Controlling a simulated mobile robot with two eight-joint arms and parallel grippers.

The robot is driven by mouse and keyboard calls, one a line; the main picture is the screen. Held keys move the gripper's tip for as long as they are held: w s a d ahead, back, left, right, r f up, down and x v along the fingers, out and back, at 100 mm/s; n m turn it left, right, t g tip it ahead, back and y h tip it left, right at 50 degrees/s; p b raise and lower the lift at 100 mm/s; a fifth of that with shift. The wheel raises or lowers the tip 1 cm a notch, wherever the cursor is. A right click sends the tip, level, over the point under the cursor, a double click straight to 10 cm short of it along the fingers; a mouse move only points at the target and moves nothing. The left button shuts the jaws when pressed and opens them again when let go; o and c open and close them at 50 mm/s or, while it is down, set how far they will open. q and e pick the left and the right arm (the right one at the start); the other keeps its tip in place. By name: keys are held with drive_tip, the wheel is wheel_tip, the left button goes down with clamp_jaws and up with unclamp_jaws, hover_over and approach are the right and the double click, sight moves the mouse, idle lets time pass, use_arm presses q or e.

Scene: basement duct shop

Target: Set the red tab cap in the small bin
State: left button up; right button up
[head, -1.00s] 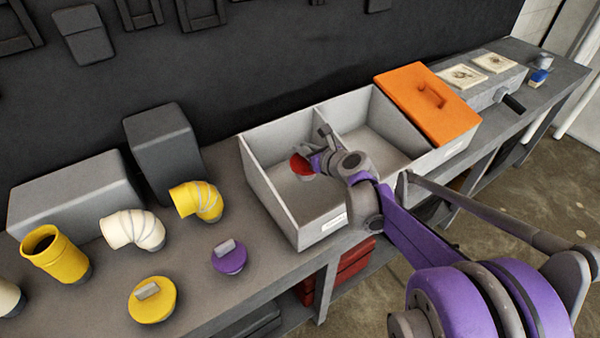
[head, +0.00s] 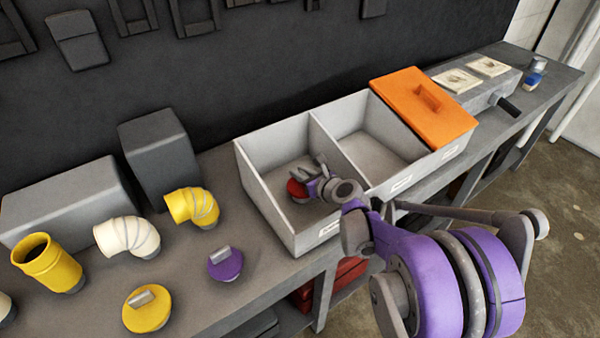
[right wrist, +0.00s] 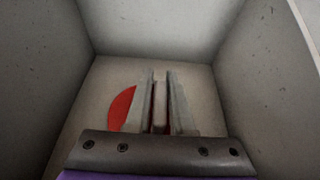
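The red tab cap (head: 297,189) is at the tip of my right gripper (head: 312,178), inside the left open compartment of the grey divided bin (head: 291,231). In the right wrist view, the gripper's fingers (right wrist: 160,100) are closed on the cap's upright grey tab. Part of the red disc (right wrist: 121,108) shows to the left of the fingers; the rest is hidden behind them. The compartment's walls surround the gripper. I cannot tell whether the cap touches the floor. My left gripper is not in view.
The middle compartment (head: 374,151) is open and empty. An orange lid (head: 412,105) covers the right one. To the left on the bench are a purple tab cap (head: 226,265), a yellow tab cap (head: 147,311), and yellow (head: 194,207) and white (head: 128,236) elbows.

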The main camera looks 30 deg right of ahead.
drive_tip(key=o, duration=0.3)
drive_tip(key=shift+r, duration=0.1)
drive_tip(key=shift+s+r, duration=0.15)
drive_tip(key=shift+r, duration=0.1)
drive_tip(key=a+v, duration=0.1)
drive_tip(key=v, duration=1)
drive_tip(key=shift+s+d+p, duration=0.35)
drive_tip(key=shift+d, duration=0.15)
